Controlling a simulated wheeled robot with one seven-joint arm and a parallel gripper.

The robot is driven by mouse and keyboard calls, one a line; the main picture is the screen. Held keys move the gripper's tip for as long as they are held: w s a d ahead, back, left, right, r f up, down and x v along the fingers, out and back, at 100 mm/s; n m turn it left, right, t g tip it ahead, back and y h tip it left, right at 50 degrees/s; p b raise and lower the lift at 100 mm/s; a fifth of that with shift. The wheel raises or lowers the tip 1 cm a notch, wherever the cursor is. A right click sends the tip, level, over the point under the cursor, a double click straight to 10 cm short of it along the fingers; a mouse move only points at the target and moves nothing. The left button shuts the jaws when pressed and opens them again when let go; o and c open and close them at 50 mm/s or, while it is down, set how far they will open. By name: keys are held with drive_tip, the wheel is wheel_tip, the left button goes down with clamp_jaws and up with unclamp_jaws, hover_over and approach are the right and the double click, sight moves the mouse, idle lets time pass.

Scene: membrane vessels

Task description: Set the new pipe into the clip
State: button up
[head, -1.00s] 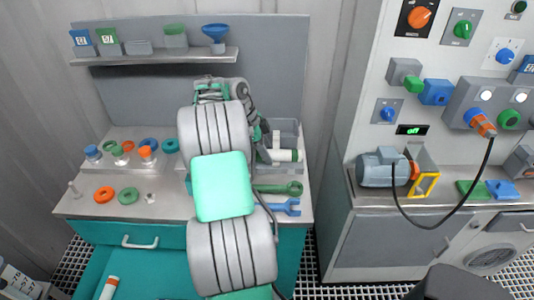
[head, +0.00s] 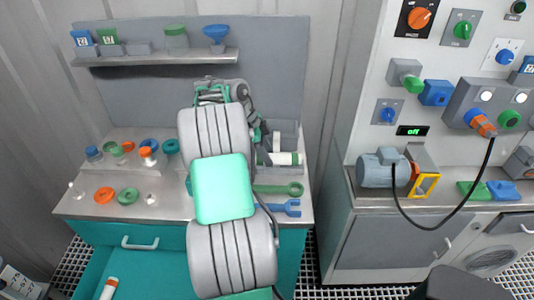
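Whether the fingers are closed on the pipe cannot be made out. I cannot pick out the clip with certainty; the area around the pipe is partly covered by my arm. Another white pipe with an orange-red end (head: 109,289) lies in the open teal drawer (head: 150,268) at the lower left.
A green wrench (head: 278,189) and a blue wrench (head: 281,207) lie on the bench (head: 170,207) in front of the pipe. Orange (head: 104,195) and green (head: 127,196) rings lie at left. A shelf (head: 155,57) hangs above. A control cabinet (head: 380,240) stands at right.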

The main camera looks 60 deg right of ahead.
drive_tip(key=shift+o, duration=0.2)
drive_tip(key=shift+s+a+f, duration=0.1)
drive_tip(key=shift+a+f, duration=0.1)
drive_tip(key=shift+f, duration=0.3)
drive_tip(key=shift+s+a+f, duration=0.1)
drive_tip(key=shift+a+f, duration=0.05)
drive_tip(key=shift+f, duration=0.3)
drive_tip(key=v, duration=0.3)
drive_tip(key=p+v, duration=0.1)
drive_tip(key=v, duration=0.5)
drive_tip(key=shift+d+r+p, duration=0.3)
drive_tip(key=shift+d+p, duration=0.05)
drive_tip(key=shift+p, duration=0.05)
